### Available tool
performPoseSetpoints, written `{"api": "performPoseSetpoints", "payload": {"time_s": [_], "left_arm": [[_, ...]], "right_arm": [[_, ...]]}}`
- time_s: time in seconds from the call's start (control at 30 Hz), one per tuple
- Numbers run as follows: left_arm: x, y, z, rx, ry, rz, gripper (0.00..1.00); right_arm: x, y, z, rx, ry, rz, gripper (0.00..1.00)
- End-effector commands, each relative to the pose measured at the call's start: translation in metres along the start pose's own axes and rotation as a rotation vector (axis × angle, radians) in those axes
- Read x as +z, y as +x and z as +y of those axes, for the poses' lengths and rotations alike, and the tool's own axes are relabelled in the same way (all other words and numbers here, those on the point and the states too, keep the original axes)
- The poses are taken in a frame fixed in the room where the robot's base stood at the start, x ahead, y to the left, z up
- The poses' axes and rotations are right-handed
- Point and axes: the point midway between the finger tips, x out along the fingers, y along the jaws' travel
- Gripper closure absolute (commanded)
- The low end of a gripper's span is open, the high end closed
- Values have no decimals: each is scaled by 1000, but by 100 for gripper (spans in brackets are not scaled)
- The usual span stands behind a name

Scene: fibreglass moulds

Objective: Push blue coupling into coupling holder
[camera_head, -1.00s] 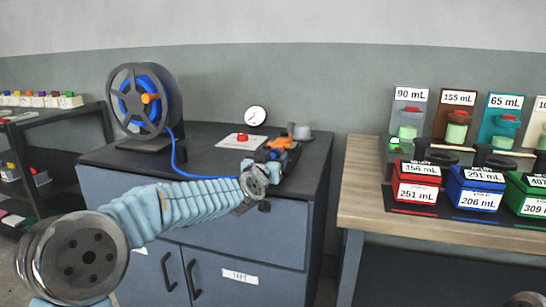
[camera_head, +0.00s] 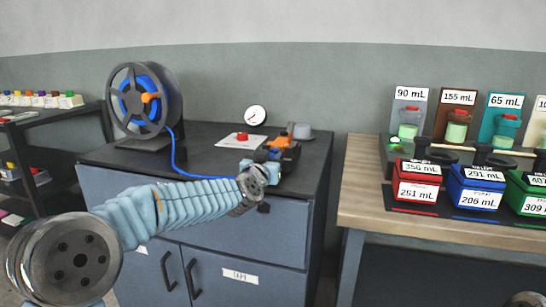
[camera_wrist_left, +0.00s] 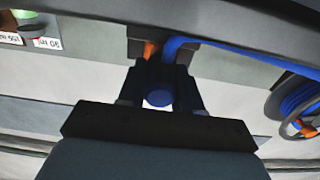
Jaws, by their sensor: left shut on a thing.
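My left gripper (camera_head: 268,158) is over the front right of the dark cabinet top, at a dark block with orange parts (camera_head: 280,141) that looks like the coupling holder. In the left wrist view its dark fingers (camera_wrist_left: 160,86) are shut on a blue round-ended piece (camera_wrist_left: 158,97), which looks like the blue coupling. An orange part (camera_wrist_left: 150,49) shows just beyond the fingertips. The blue hose (camera_wrist_left: 196,44) runs close behind them. The gripper hides most of the coupling in the head view, and I cannot tell how deep it sits in the holder. My right gripper is not in view.
A reel of blue hose (camera_head: 145,98) stands at the back left of the cabinet. A white panel with a red button (camera_head: 242,139) and a round gauge (camera_head: 255,115) are behind my gripper. A wooden bench (camera_head: 362,185) with bins and bottles is at the right.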

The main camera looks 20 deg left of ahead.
Motion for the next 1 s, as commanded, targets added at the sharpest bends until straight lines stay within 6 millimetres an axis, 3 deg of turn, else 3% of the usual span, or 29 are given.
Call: {"api": "performPoseSetpoints", "payload": {"time_s": [1.0], "left_arm": [[0,-41,0,-1,0,1,100]], "right_arm": [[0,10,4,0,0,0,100]]}}
